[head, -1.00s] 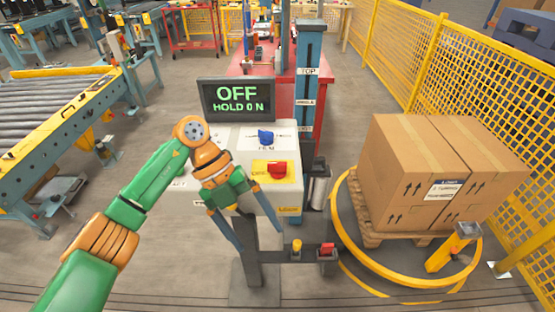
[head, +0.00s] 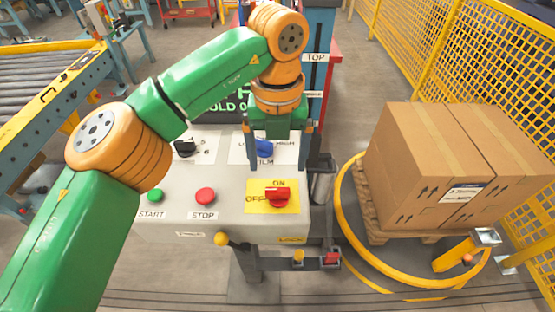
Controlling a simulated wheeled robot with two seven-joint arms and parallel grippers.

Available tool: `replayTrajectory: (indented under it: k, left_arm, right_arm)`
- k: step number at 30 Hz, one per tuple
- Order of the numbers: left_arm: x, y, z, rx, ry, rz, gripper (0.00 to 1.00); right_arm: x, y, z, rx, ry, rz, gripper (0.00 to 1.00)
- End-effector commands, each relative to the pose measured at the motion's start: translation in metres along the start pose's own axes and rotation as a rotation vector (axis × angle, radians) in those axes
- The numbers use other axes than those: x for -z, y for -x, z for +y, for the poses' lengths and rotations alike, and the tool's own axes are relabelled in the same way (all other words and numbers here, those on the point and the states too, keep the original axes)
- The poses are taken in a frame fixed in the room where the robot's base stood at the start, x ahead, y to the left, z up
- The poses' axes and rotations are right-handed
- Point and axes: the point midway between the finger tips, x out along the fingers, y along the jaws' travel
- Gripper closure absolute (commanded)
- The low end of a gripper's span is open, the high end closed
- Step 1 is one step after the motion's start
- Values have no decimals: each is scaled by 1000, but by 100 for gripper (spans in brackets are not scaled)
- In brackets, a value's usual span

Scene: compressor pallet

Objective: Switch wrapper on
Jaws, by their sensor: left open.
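The wrapper's control box (head: 225,222) stands in the middle of the head view. Its red rotary switch (head: 277,195) sits on a yellow plate marked ON at the top and OFF at the left. My left gripper (head: 280,165) is open, fingers pointing down, just above and behind the red switch, in front of the blue knob (head: 264,147). I cannot tell whether a finger touches anything. My left arm covers most of the display (head: 232,102), where only part of its lower line shows. My right gripper is not in view.
A green START button (head: 155,194), a red STOP button (head: 205,195) and a black knob (head: 184,147) are on the same panel. A yellow-knobbed lever (head: 222,239) is at its front. Cartons (head: 440,165) stand on a pallet inside a yellow ring (head: 350,240) at right, beside yellow fencing (head: 480,75).

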Motion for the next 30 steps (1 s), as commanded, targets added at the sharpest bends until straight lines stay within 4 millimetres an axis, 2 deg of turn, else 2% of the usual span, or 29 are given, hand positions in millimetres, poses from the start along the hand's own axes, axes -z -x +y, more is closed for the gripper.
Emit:
replayTrajectory:
  k: [10,13,19,20,28,29,30]
  left_arm:
    - [1,-59,0,0,0,4,9]
    - [0,-67,0,0,-1,2,9]
    - [0,-69,0,1,0,1,9]
    - [0,-68,0,1,0,1,14]
    - [0,-68,0,1,-1,2,87]
    - [0,-68,0,1,-1,2,94]
    - [0,-68,0,1,-1,2,94]
  right_arm:
    - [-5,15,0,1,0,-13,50]
    - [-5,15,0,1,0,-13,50]
    - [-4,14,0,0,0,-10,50]
    - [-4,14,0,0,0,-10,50]
    - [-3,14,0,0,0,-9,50]
    - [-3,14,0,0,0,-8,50]
    - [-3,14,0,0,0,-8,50]
